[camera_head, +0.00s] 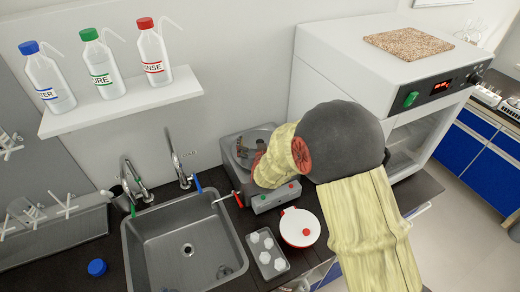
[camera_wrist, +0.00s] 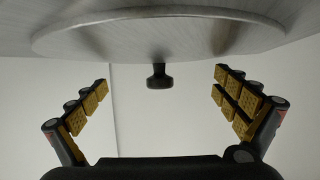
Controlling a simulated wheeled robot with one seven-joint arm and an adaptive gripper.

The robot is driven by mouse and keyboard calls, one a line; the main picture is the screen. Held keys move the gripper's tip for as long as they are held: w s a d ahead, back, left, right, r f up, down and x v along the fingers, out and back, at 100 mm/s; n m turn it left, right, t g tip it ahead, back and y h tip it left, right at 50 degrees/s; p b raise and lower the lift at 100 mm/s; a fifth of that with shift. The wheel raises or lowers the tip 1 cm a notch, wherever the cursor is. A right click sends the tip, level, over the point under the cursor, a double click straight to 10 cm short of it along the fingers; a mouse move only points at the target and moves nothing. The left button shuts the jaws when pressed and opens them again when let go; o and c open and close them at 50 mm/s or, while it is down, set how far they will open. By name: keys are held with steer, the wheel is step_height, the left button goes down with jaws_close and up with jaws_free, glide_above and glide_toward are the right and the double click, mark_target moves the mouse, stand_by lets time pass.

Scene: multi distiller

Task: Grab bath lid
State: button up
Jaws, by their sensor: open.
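In the wrist view, a round, pale metallic lid (camera_wrist: 95,38) fills the top of the picture, with a small black knob (camera_wrist: 157,78) standing out from its middle. My gripper (camera_wrist: 161,80) is open, its two yellow-padded fingers apart on the left and right of the knob. Neither finger appears to touch the knob or the lid. In the head view, the grey bath (camera_head: 274,198) with its control panel stands right of the sink, and my gripper (camera_head: 245,151) is over its round top. My arm hides much of the bath and lid there.
The sink (camera_head: 186,249) lies left of the bath. A red-and-white round container (camera_head: 300,228) and a grey tray with white pieces (camera_head: 267,252) sit in front. A shelf (camera_head: 124,103) with bottles hangs behind. A large white oven (camera_head: 340,70) stands behind my arm.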

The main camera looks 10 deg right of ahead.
steer(key=shift+c, duration=1.2)
